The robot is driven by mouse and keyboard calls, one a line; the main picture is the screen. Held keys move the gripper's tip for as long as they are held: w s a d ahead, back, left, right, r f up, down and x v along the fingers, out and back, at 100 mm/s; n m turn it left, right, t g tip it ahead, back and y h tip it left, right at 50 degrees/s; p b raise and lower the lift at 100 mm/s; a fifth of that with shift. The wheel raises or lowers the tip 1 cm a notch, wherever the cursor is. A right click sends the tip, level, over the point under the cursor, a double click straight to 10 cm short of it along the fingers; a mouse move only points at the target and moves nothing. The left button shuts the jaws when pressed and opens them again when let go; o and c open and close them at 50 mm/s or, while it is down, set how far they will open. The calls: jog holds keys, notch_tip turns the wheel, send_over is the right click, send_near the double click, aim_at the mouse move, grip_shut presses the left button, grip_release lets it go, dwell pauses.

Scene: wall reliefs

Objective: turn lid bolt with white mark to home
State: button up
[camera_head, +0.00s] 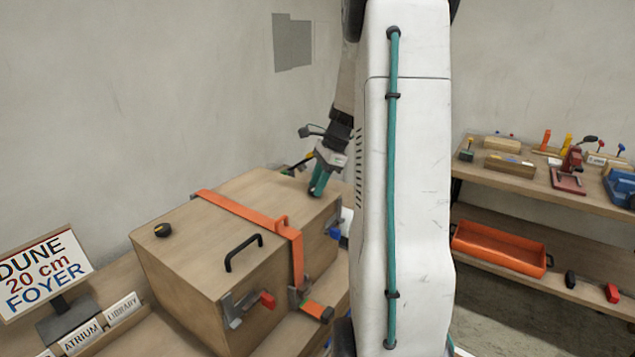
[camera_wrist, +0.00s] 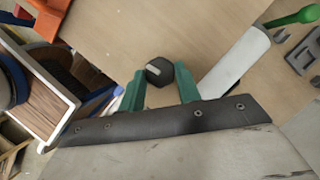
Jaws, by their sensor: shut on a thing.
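The wooden box (camera_head: 215,295) stands on the bench, its lid crossed by an orange strap (camera_head: 245,212). My gripper (camera_head: 316,192) points down at the lid's back right corner. In the wrist view its green fingers (camera_wrist: 162,80) are shut on a dark lid bolt (camera_wrist: 159,71), one on each side. A pale mark shows as a slanted bar on the bolt's top. In the head view this bolt is hidden by the fingers. Another dark bolt (camera_head: 163,230) with a yellowish mark sits at the lid's left corner. I cannot make out a home mark.
A black handle (camera_head: 243,252) rises from the lid, and a red-tipped clamp (camera_head: 247,303) is on the front. A sign (camera_head: 42,268) stands at left. Shelves at right hold tools and an orange tray (camera_head: 500,249). My arm hides the middle of the head view.

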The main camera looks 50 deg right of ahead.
jog(key=shift+m, duration=0.5)
jog(key=o, duration=1)
jog(key=shift+c, duration=0.2)
jog(key=v, duration=0.7)
jog(key=shift+s+r, duration=0.25)
jog(key=shift+r, duration=0.1)
jog(key=shift+d, duration=0.1)
